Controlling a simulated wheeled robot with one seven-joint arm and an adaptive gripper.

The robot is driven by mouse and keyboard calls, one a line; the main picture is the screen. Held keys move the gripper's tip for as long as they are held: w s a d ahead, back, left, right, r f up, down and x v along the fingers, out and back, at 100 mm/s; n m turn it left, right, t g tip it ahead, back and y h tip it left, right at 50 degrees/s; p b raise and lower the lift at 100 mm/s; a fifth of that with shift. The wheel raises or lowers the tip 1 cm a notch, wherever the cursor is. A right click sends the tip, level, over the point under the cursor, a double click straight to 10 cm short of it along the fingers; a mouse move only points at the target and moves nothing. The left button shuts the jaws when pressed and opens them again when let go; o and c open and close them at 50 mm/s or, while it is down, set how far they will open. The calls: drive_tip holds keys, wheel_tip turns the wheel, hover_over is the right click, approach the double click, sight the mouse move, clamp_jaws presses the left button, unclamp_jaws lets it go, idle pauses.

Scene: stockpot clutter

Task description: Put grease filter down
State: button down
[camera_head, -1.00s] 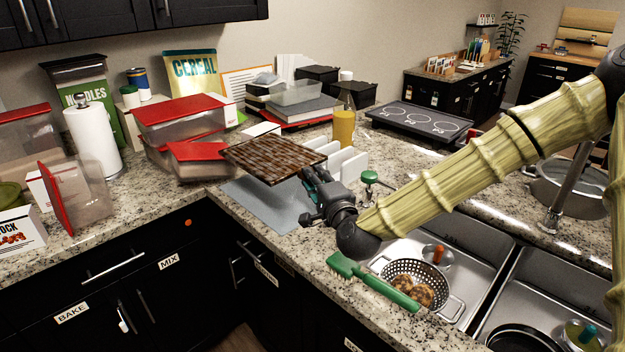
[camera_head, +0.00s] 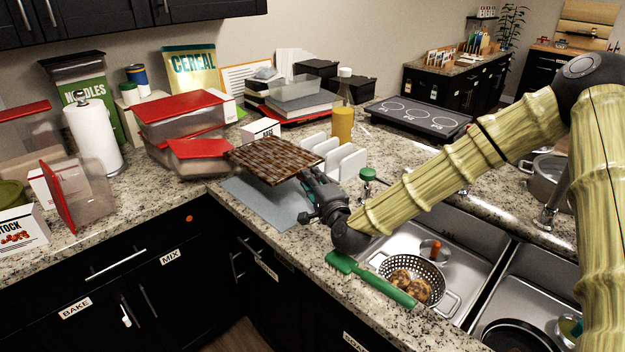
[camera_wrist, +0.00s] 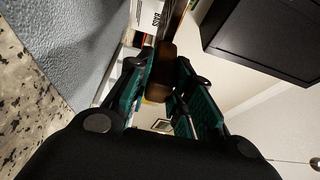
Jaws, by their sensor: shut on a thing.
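The grease filter (camera_head: 268,158) is a flat brown slatted panel, held nearly level over the grey-blue mat (camera_head: 262,203) on the counter. My gripper (camera_head: 312,177) is shut on its right edge, and the filter sits a little above the mat. In the wrist view my gripper's teal finger pads (camera_wrist: 170,92) close on the brown edge of the filter (camera_wrist: 166,62). The mat (camera_wrist: 75,45) shows at the left of the wrist view. Whether any filter edge touches the mat or the red-lidded box behind is hard to tell.
Red-lidded containers (camera_head: 200,150) crowd behind and left of the filter. A white rack (camera_head: 345,160) and an oil bottle (camera_head: 343,118) stand behind right. A green brush (camera_head: 370,280) lies by the sink, which holds a colander (camera_head: 412,275). The counter front edge is close.

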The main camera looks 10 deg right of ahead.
drive_tip(key=shift+f, duration=0.1)
drive_tip(key=shift+f+b, duration=0.3)
drive_tip(key=shift+b, duration=0.1)
drive_tip(key=shift+f, duration=0.1)
drive_tip(key=c, duration=1.3)
unclamp_jaws()
drive_tip(key=shift+o, duration=0.2)
drive_tip(key=shift+r+p, duration=0.55)
drive_tip(key=shift+r, duration=0.1)
drive_tip(key=b+v, duration=0.2)
drive_tip(key=v, duration=1)
drive_tip(key=shift+b, duration=0.4)
